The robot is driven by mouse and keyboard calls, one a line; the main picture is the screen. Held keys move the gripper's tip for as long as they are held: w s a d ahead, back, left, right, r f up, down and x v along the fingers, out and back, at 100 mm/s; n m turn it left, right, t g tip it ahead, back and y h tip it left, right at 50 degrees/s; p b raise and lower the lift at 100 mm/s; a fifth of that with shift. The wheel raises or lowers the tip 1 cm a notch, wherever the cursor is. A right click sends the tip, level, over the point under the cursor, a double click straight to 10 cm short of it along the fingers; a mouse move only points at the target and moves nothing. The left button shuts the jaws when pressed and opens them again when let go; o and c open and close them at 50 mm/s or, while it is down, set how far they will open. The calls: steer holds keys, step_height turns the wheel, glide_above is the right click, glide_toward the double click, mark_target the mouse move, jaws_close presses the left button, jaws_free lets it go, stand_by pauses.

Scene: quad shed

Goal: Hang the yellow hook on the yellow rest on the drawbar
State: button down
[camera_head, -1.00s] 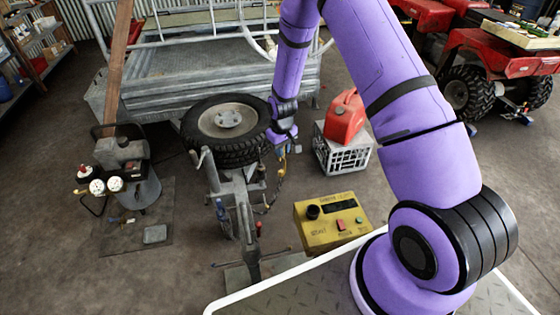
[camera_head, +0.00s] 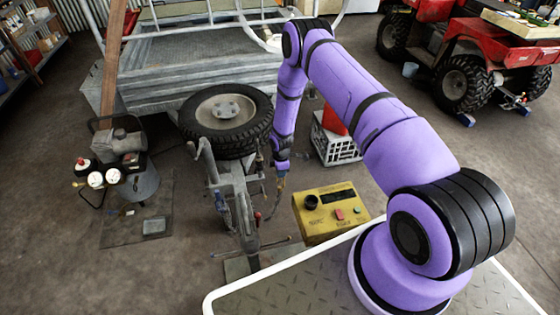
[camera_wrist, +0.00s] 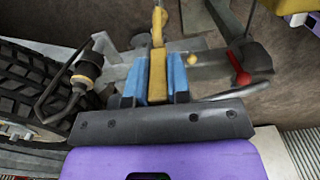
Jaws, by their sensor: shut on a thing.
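My gripper (camera_wrist: 155,88) is shut on the yellow hook (camera_wrist: 158,75), which sits between its blue fingers in the wrist view. A yellow link runs from the hook toward the top of that view. In the head view my gripper (camera_head: 281,175) is low, just right of the grey drawbar (camera_head: 243,205), with a bit of yellow at its tip. A small yellow piece (camera_wrist: 192,60) shows on the drawbar's metalwork beyond the fingers; I cannot tell whether it is the yellow rest. The rest is not clear in the head view.
A spare tyre (camera_head: 228,120) lies behind the drawbar, close to my arm. A yellow control box (camera_head: 330,212) stands right of the drawbar. A white crate (camera_head: 335,147) with a red can is behind it. A red-tipped lever (camera_wrist: 240,78) is right of the fingers.

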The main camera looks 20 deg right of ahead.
steer(key=shift+f+n, duration=0.3)
steer(key=shift+f, duration=0.3)
steer(key=shift+w+a+f, duration=0.2)
steer(key=shift+a+f, duration=0.2)
steer(key=shift+a, duration=0.9)
steer(key=shift+w+a+f, duration=0.25)
steer(key=shift+a+f, duration=0.2)
steer(key=shift+a, duration=0.85)
steer(key=shift+w+a+f, duration=0.2)
steer(key=shift+a+f, duration=0.2)
steer(key=shift+a, duration=0.9)
steer(key=shift+f, duration=1.9)
steer(key=c, duration=0.5)
jaws_free()
steer(key=shift+s, duration=0.1)
step_height(320, 180, up, 9)
